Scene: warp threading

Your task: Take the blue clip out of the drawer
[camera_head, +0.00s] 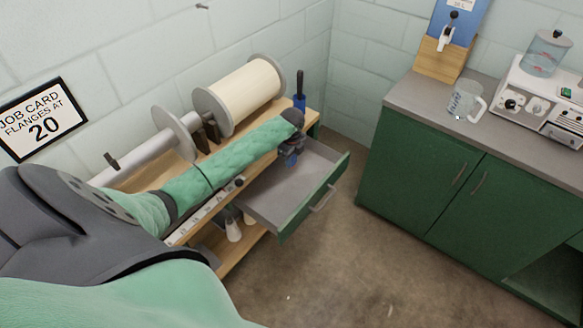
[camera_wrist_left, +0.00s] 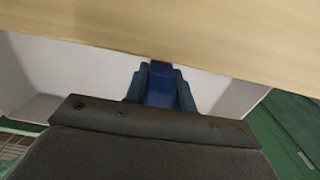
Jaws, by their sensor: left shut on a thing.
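The open drawer (camera_head: 318,190) is grey inside with a green front and a metal handle. It juts out from under the wooden bench. My left gripper (camera_head: 290,156) is at the back of the drawer, close to the bench edge. In the left wrist view, its fingers (camera_wrist_left: 160,84) are shut on the blue clip (camera_wrist_left: 159,92), which shows as a brighter blue piece between them. The gripper and the clip's far end are partly hidden by the bench board (camera_wrist_left: 200,35). I cannot tell whether the clip touches the drawer floor. My right gripper is not in view.
The wooden bench (camera_head: 313,117) carries a large cream spool (camera_head: 245,93) and a blue holder (camera_head: 299,102) with a dark handle. White cones (camera_head: 233,230) stand on the lower shelf. A green cabinet (camera_head: 420,185) stands right, with clear floor between.

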